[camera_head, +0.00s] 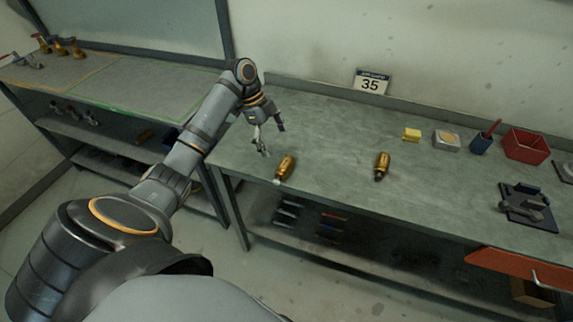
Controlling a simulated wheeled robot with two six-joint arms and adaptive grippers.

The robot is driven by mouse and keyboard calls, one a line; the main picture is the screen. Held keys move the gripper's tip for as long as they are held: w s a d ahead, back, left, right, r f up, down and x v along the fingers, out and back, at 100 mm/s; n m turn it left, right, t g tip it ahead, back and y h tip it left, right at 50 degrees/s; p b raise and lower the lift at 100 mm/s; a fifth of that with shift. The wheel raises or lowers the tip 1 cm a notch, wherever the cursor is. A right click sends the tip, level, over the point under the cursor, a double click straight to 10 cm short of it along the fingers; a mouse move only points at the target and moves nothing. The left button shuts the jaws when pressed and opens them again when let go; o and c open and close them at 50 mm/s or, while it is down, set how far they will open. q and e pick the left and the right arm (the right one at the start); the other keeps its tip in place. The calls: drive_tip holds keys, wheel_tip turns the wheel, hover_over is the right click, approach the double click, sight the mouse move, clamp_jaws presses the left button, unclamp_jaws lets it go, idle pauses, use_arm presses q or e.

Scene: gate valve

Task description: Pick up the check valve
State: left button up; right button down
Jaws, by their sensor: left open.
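Two small brass valve-like parts lie on the grey bench top. One brass part (285,167) lies near the front left edge, with a pale end toward the edge. The other brass part (381,165) lies farther right, with a dark lower end. I cannot tell from their shape which one is the check valve. My left gripper (266,148) is open and empty, pointing down over the left end of the bench. It is just up and left of the nearer brass part and apart from it. My right gripper is not in view.
The workbench (330,190) is clear between the brass parts. At its right stand a yellow block (412,134), a blue cup (481,144), a red bin (526,145) and a dark vise-like fixture (527,205). A second bench (130,78) is at left.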

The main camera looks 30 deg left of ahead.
sight(284, 164)
use_arm(q)
drive_tip(key=x, duration=0.2)
drive_tip(key=shift+d+f, duration=0.15)
drive_tip(key=shift+f, duration=0.1)
drive_tip(key=shift+w+f, duration=0.15)
drive_tip(key=shift+f, duration=0.15)
drive_tip(key=shift+d+f+p, duration=0.2)
drive_tip(key=shift+f+p, duration=0.2)
drive_tip(key=shift+p, duration=0.1)
drive_tip(key=p+x, duration=0.1)
drive_tip(key=x, duration=0.2)
drive_tip(key=shift+s+f, duration=0.2)
drive_tip(key=shift+f, duration=0.2)
drive_tip(key=shift+w+f, duration=0.1)
drive_tip(key=shift+f, duration=0.25)
drive_tip(key=shift+r, duration=0.1)
drive_tip(key=c, duration=1.7)
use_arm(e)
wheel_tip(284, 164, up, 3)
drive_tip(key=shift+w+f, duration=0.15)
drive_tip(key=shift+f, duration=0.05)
